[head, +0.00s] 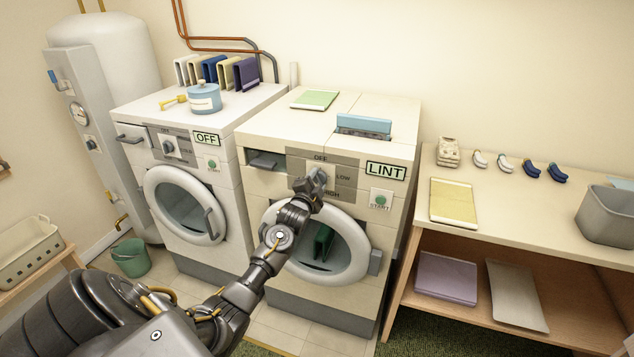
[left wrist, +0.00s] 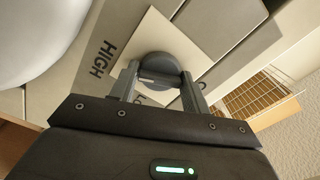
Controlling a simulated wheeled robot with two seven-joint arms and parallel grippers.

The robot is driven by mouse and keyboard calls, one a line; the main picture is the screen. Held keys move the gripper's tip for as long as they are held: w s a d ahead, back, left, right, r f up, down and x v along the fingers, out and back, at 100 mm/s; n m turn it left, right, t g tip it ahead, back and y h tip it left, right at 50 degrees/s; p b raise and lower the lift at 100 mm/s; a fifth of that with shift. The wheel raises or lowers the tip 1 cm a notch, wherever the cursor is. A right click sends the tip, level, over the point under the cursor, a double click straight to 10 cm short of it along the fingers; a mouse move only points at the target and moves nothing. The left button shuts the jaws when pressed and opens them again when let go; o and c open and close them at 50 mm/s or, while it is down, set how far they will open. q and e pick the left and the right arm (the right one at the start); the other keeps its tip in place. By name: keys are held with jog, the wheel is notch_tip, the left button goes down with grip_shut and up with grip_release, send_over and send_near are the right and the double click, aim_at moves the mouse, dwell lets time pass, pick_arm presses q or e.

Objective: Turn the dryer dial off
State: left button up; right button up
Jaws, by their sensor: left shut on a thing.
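The dryer (head: 330,230) is the right-hand machine, with a sign reading LINT. Its round grey dial (head: 318,173) sits on a panel marked OFF, LOW and HIGH. My left gripper (head: 313,186) is at the dial. In the left wrist view its two fingers are closed around the dial (left wrist: 160,68), one on each side, with HIGH printed beside it. The fingers and the dial's own bar hide part of its markings, so I cannot tell its exact setting. My right gripper is not in view.
The washer (head: 190,190) at left shows OFF. A green START button (head: 381,200) is right of the dial. The dryer's round door (head: 318,243) is below, near my left arm. A wooden table (head: 470,220) with a grey bin (head: 606,215) stands at right.

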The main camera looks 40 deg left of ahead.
pick_arm(q)
jog(key=n+p, duration=0.1)
jog(key=n, duration=0.6)
jog(key=shift+n+p, duration=0.3)
jog(key=shift+n, duration=0.1)
jog(key=n, duration=0.4)
jog(key=shift+n+p, duration=0.3)
jog(key=shift+p, duration=0.1)
jog(key=n, duration=0.3)
jog(key=shift+n+p, duration=0.3)
jog(key=shift+p, duration=0.05)
jog(key=n, duration=0.3)
jog(key=shift+n+p, duration=0.3)
jog(key=shift+p, duration=0.05)
jog(key=n, duration=0.3)
jog(key=shift+n+p, duration=0.3)
jog(key=shift+p, duration=0.1)
jog(key=n+p, duration=0.1)
jog(key=n, duration=0.3)
jog(key=shift+n+p, duration=0.4)
jog(key=shift+n, duration=1.5)
